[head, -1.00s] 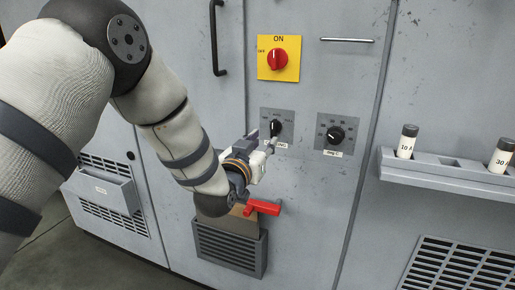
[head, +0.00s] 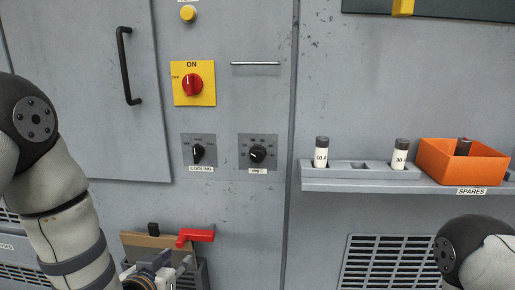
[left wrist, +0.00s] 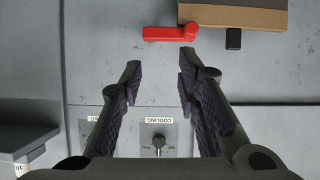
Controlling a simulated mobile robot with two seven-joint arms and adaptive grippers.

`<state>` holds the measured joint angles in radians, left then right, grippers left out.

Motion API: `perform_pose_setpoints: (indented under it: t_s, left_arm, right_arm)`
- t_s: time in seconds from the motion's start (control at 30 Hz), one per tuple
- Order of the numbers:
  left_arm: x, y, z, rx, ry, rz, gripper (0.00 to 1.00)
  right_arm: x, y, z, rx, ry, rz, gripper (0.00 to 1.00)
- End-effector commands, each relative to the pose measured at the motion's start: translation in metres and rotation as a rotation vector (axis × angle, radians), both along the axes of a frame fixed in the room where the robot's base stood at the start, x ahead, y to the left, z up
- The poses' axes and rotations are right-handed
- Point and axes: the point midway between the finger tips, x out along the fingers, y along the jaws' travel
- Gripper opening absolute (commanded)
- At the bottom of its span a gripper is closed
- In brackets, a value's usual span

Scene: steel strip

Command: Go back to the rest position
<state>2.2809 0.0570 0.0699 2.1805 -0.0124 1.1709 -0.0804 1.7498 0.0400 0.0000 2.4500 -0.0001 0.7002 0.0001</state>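My left gripper (head: 168,268) is low at the bottom left of the head view, in front of the cabinet and below the COOLING knob (head: 197,154). In the left wrist view my left gripper (left wrist: 160,64) has its fingers spread with nothing between them. The COOLING knob also shows in the wrist view (left wrist: 158,142), apart from the fingers. Part of my right arm (head: 470,250) shows at the bottom right of the head view; its gripper is out of view.
A red handle (head: 195,236) sticks out close to my left gripper, beside a brown block (head: 150,240). A second knob (head: 257,154) and a red ON/OFF switch (head: 193,84) are on the panel. A ledge (head: 385,185) at right bears two fuses and an orange bin (head: 450,165).

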Motion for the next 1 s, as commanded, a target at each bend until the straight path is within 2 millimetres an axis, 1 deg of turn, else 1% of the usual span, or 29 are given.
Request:
perform_pose_setpoints:
  t_s: [0.03, 0.07, 0.1, 0.17, 0.2, 0.27, 0.3, 0.37, 0.4, 0.5, 0.57, 0.63, 1.0]
  left_arm:
    - [-0.031, 0.001, -0.040, 0.000, 0.128, 0.000, 0.30]
    - [-0.051, 0.002, -0.062, 0.001, 0.208, 0.001, 0.30]
    - [-0.080, 0.004, -0.090, 0.000, 0.315, 0.003, 0.30]
    - [-0.129, 0.007, -0.126, 0.001, 0.477, 0.008, 0.30]
    - [-0.164, 0.008, -0.146, 0.000, 0.586, 0.011, 0.30]
    - [-0.217, 0.011, -0.170, 0.002, 0.745, 0.018, 0.30]
    - [-0.253, 0.013, -0.181, 0.003, 0.846, 0.023, 0.30]
    - [-0.301, 0.015, -0.192, 0.005, 0.982, 0.032, 0.30]
    - [-0.329, 0.017, -0.195, 0.007, 1.060, 0.037, 0.30]
    - [-0.379, 0.019, -0.196, 0.011, 1.202, 0.047, 0.30]
    - [-0.396, 0.020, -0.195, 0.012, 1.251, 0.051, 0.30]
    - [-0.405, 0.021, -0.194, 0.013, 1.278, 0.054, 0.30]
    - [-0.405, 0.021, -0.194, 0.013, 1.279, 0.054, 0.30]
  right_arm:
    - [0.000, 0.000, 0.000, 0.000, 0.001, 0.000, 0.40]
    - [0.000, 0.000, 0.000, 0.000, 0.001, 0.000, 0.40]
    - [0.000, 0.000, 0.000, 0.000, 0.001, 0.000, 0.40]
    - [0.000, 0.000, 0.000, 0.000, 0.001, 0.000, 0.40]
    - [0.000, 0.000, 0.000, 0.000, 0.000, 0.000, 0.40]
    - [0.000, 0.000, 0.000, 0.000, 0.000, 0.000, 0.40]
    - [0.000, 0.000, 0.000, 0.000, 0.000, 0.000, 0.40]
    - [0.000, 0.000, 0.000, 0.000, 0.000, 0.000, 0.40]
    - [0.000, 0.000, 0.000, 0.000, 0.000, 0.000, 0.40]
    - [0.000, 0.000, 0.000, 0.000, 0.000, 0.000, 0.40]
    - [0.000, 0.000, 0.000, 0.000, 0.000, 0.000, 0.40]
    - [0.000, 0.000, 0.000, 0.000, 0.000, 0.000, 0.40]
    - [0.000, 0.000, 0.000, 0.000, 0.000, 0.000, 0.40]
